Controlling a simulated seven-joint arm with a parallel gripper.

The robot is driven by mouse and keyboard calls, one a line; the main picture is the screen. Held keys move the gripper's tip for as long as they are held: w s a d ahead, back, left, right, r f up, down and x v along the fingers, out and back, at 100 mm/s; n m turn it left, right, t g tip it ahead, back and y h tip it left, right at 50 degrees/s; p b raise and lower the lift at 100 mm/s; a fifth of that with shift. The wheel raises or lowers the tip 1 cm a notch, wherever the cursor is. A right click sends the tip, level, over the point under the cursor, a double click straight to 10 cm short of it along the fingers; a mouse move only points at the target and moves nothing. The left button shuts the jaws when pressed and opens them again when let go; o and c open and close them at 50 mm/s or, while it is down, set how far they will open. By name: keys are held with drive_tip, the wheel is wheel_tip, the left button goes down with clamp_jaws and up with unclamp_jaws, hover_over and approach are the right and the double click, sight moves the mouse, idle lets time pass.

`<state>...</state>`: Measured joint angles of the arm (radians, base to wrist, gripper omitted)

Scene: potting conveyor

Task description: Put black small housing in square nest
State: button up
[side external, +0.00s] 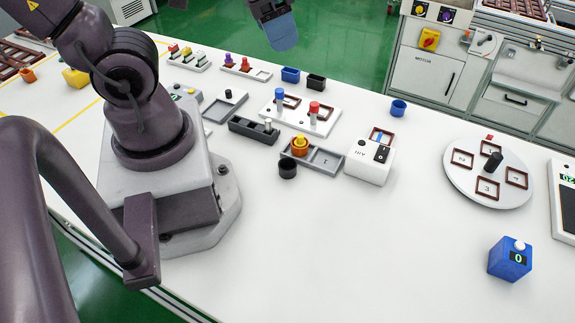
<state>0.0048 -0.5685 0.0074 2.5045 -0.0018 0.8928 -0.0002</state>
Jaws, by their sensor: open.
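A small black square-sided housing (316,82) stands on the white table at the back, just right of a blue one (291,75). A small black round cup (288,169) stands in front of a grey fixture (341,168); I cannot tell for sure which of the two black pieces is the one named. The grey fixture has a square recess (325,158) that looks empty, and a yellow-orange round part (299,145) sits at its left end. My gripper (282,34) is partly in view at the top edge, open, above and behind the housings, apart from them.
A white switch box (371,156) stands right of the fixture. Red and blue knobs stand on a white plate (291,124). A blue round cup (398,108), a turntable (463,187) and a blue counter box (510,259) are further right. The front middle table is clear.

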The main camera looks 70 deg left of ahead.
wheel_tip(320, 180, down, 17)
drive_tip(key=n+g, duration=0.3)
drive_tip(key=g, duration=0.2)
drive_tip(key=n+t, duration=0.1)
drive_tip(key=n, duration=0.1)
hover_over(288, 165)
drive_tip(key=s+d, duration=0.1)
drive_tip(key=d, duration=0.1)
wheel_tip(288, 165, down, 9)
drive_tip(key=shift+r, duration=0.15)
drive_tip(key=shift+w+a+f, duration=0.15)
drive_tip(key=shift+f, duration=1.25)
drive_tip(key=shift+w+a+f, duration=0.1)
drive_tip(key=shift+f, duration=1.25)
drive_tip(key=c, duration=0.7)
drive_tip(key=shift+r, duration=0.1)
drive_tip(key=shift+c, duration=0.2)
